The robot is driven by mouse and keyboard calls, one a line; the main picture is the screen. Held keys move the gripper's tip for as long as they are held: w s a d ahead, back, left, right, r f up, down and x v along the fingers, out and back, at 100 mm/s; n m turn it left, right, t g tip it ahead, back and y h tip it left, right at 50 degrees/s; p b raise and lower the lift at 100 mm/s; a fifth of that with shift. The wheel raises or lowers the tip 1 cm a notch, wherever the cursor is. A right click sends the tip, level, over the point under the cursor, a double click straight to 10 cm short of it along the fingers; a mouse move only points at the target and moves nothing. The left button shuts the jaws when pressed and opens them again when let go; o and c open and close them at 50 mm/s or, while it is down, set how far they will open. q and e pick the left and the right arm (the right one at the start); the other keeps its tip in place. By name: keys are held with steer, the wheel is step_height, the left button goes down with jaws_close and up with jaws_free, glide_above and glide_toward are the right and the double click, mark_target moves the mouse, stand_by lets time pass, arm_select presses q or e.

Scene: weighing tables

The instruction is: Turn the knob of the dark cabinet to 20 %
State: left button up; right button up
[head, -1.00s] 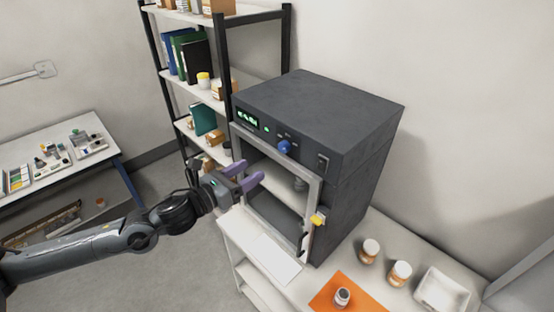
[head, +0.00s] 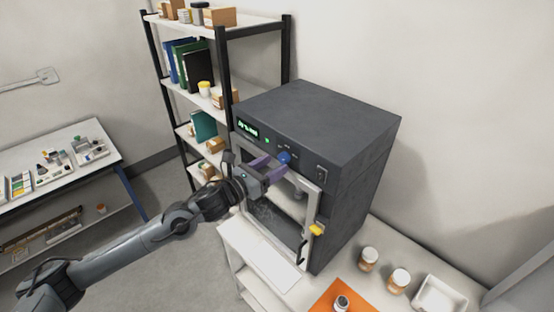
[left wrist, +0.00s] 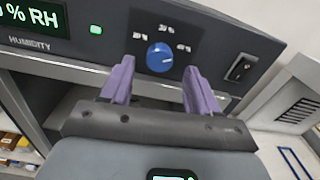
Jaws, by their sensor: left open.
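The dark cabinet (head: 335,115) stands on a white table, with a blue round knob (head: 284,157) on its front panel. In the left wrist view the knob (left wrist: 159,57) shows a white pointer mark, with small printed labels around it. My left gripper (head: 274,167) has purple fingers and is open, right before the panel. In the left wrist view the fingers of the left gripper (left wrist: 155,82) stand on either side below the knob, with the knob between their lines. I cannot tell whether they touch it. My right gripper is not in view.
A green display (left wrist: 33,17) reads "% RH" beside a green light. A black switch (left wrist: 241,68) sits right of the knob. Below is a framed glass door with a yellow latch (head: 316,230). Jars (head: 369,258) and an orange mat (head: 328,300) lie at the right.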

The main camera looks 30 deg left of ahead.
mark_target(284, 158)
arm_select(q)
steer(key=shift+x, duration=1.25)
steer(key=shift+c, duration=0.4)
steer(key=c, duration=1)
